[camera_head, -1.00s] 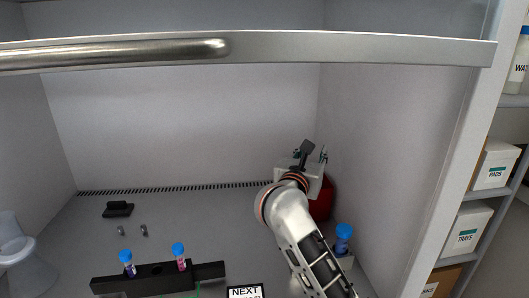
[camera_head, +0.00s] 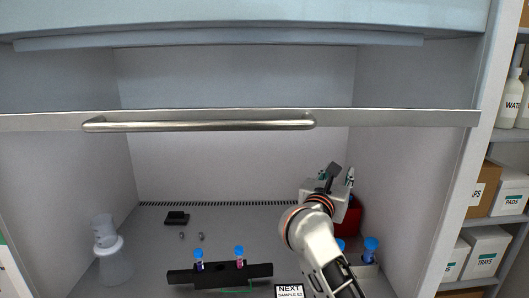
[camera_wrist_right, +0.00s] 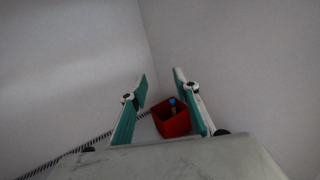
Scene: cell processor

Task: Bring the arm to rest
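My right arm (camera_head: 318,235) reaches into the hood from the lower right. Its right gripper (camera_head: 336,177) is raised by the right wall, in front of a red bin (camera_head: 349,217) that it partly hides. In the right wrist view the right gripper (camera_wrist_right: 160,80) shows two teal fingers spread apart with nothing between the tips. The red bin (camera_wrist_right: 172,118) lies beyond them, holding a tube with a blue cap (camera_wrist_right: 172,101). My left gripper is not in view.
A metal sash bar with a handle (camera_head: 200,125) crosses above the opening. A black rack (camera_head: 220,274) holds two blue-capped tubes. Another blue-capped tube (camera_head: 371,245) stands right of my arm. A NEXT sign (camera_head: 289,291) is in front. The middle floor is mostly clear.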

